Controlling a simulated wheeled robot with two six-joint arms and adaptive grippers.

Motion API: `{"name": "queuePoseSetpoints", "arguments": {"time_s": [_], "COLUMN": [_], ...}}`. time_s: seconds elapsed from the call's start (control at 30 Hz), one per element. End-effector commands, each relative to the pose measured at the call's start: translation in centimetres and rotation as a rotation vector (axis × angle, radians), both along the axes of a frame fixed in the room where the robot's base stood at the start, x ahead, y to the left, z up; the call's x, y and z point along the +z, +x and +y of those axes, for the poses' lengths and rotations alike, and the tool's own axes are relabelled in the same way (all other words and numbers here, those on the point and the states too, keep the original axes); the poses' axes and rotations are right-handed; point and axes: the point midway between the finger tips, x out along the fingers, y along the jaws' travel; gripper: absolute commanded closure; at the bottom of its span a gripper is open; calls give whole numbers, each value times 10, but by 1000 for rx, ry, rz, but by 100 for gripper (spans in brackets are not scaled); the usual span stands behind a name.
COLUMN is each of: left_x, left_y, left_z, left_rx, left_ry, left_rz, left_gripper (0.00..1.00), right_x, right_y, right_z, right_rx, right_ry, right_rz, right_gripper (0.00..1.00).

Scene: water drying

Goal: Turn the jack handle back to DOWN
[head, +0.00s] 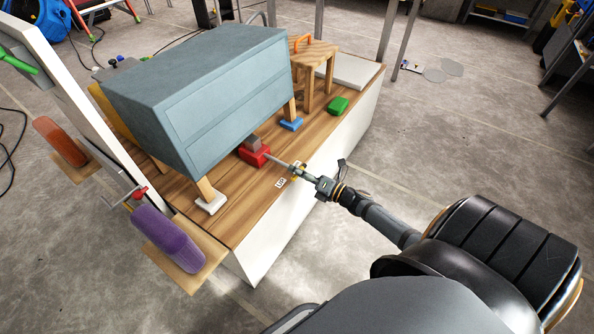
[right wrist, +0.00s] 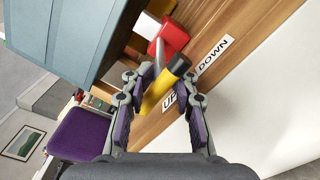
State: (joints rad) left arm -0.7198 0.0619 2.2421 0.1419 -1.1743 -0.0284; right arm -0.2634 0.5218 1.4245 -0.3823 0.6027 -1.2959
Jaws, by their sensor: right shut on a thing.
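The red jack (head: 254,156) sits on the wooden platform under the front edge of the blue-grey cabinet (head: 205,85). Its metal handle rod runs out toward my right gripper (head: 302,171). In the right wrist view, my right gripper (right wrist: 164,90) is shut on the yellow, black-ended handle grip (right wrist: 160,92). The rod meets the red jack (right wrist: 172,37) above. The UP label (right wrist: 170,101) is partly hidden beside the grip; the DOWN label (right wrist: 212,55) lies to the upper right. In the head view only the UP label (head: 281,183) reads clearly. My left gripper is not in view.
A cabinet leg stands on a white pad (head: 211,203). A blue pad (head: 291,124), a green block (head: 338,106) and a wooden stool (head: 316,60) are farther right on the platform. A purple roll (head: 167,233) is at the near left. Floor to the right is open.

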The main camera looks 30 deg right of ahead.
Motion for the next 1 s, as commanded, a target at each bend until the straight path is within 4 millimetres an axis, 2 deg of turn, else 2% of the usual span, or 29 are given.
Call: {"name": "queuePoseSetpoints", "arguments": {"time_s": [0.23, 0.5, 1.0], "left_x": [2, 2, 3], "left_y": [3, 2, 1], "left_z": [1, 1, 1], "left_rx": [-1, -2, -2], "left_ry": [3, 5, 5], "left_rz": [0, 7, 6], "left_gripper": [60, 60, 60], "right_x": [-2, -2, -3], "right_y": [-1, -1, -1], "right_z": [0, -1, -2], "right_rx": [0, 1, 2], "right_ry": [-195, -338, -418], "right_rz": [-74, -133, -161], "right_gripper": [100, 90, 84]}}
